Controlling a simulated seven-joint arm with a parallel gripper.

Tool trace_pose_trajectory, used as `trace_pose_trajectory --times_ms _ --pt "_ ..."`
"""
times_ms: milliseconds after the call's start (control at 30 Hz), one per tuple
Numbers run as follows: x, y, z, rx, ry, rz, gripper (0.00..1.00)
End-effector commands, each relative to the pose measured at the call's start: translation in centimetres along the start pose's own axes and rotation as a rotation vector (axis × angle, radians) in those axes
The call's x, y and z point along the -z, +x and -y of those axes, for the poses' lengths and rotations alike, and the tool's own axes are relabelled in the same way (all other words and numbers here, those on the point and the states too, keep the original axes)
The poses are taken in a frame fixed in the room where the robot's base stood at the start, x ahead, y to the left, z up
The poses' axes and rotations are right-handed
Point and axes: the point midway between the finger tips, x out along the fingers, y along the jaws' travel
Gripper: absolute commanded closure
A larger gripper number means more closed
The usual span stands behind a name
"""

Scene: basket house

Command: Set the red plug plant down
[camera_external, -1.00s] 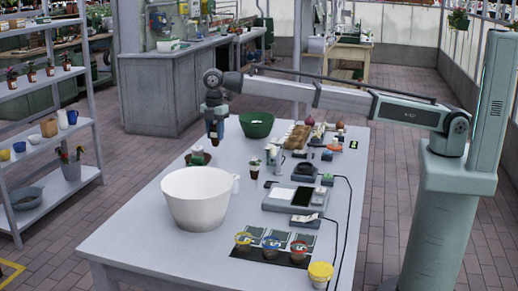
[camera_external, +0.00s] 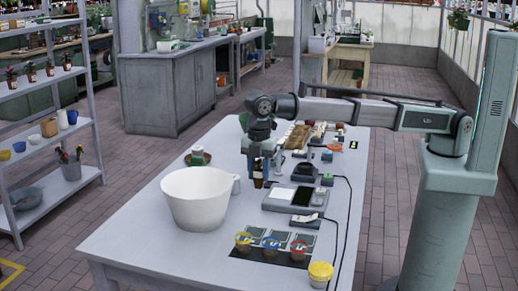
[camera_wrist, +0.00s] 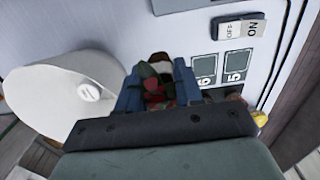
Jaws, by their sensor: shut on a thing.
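The red plug plant (camera_wrist: 155,85) shows in the wrist view as red and green leaves between my two blue fingers. In the external view its small brown pot (camera_external: 258,182) shows at the fingertips. My gripper (camera_external: 260,168) is shut on it and holds it above the table (camera_external: 140,232), to the right of the white bowl's rim. The picture does not clearly show the gap under the pot.
The large white bowl (camera_external: 197,200) stands close to the left. A scale-like device (camera_external: 292,197) and an ON/OFF switch box (camera_wrist: 240,27) lie to the right. A yellow tub (camera_external: 320,274) stands at the front right. The table's front left is clear.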

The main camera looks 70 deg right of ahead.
Motion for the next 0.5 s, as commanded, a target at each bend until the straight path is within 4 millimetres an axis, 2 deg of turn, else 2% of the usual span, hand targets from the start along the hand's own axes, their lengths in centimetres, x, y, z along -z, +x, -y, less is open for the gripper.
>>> trace_pose_trajectory --times_ms 67,233,500 --pt "0.5 0.0 0.8 0.000 -0.005 0.000 0.93" --pt "0.8 1.1 1.2 0.001 -0.006 0.001 0.93" --pt "0.7 5.3 1.2 0.002 -0.006 0.002 0.93"
